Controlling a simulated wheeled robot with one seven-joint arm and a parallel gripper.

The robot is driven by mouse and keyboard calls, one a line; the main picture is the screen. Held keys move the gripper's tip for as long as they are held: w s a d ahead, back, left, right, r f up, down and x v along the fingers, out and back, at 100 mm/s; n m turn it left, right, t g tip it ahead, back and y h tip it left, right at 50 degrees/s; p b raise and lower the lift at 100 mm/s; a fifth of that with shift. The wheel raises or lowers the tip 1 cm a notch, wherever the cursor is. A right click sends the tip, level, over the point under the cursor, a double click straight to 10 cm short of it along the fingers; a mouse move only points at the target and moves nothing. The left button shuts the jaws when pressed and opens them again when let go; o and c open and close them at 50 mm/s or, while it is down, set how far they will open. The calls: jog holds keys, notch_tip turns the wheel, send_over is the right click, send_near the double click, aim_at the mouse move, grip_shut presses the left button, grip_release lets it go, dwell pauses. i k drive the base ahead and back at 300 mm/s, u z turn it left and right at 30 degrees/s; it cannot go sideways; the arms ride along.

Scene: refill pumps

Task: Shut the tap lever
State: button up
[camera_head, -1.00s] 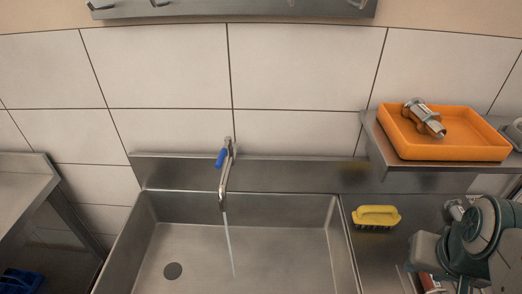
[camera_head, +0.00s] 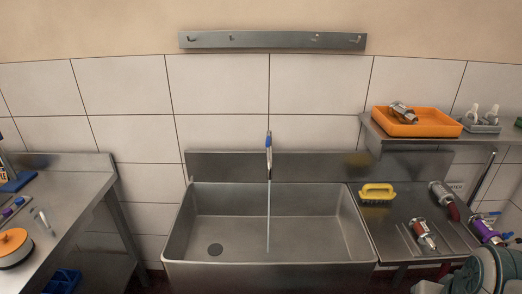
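The tap (camera_head: 268,165) stands at the back edge of the steel sink (camera_head: 240,266), near the middle of the picture. Its blue lever (camera_head: 268,142) shows at the top of the tap. A thin stream of water (camera_head: 268,220) runs from the spout into the basin. Part of my arm shows at the bottom right, well away from the tap. My gripper itself cannot be made out.
A yellow-handled brush (camera_head: 377,192) and metal pump parts (camera_head: 423,236) lie on the drainboard to the right. An orange tray (camera_head: 416,127) stands on a wall shelf above. A steel table (camera_head: 75,190) stands at left, with a gap before the sink.

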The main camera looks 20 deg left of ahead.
aim_at(269, 135)
jog(key=u, duration=0.4)
jog(key=i, duration=0.6)
jog(key=u, duration=0.65)
jog(key=i, duration=0.45)
jog(key=u, duration=0.65)
jog(key=k, duration=0.4)
jog(key=z, duration=0.35)
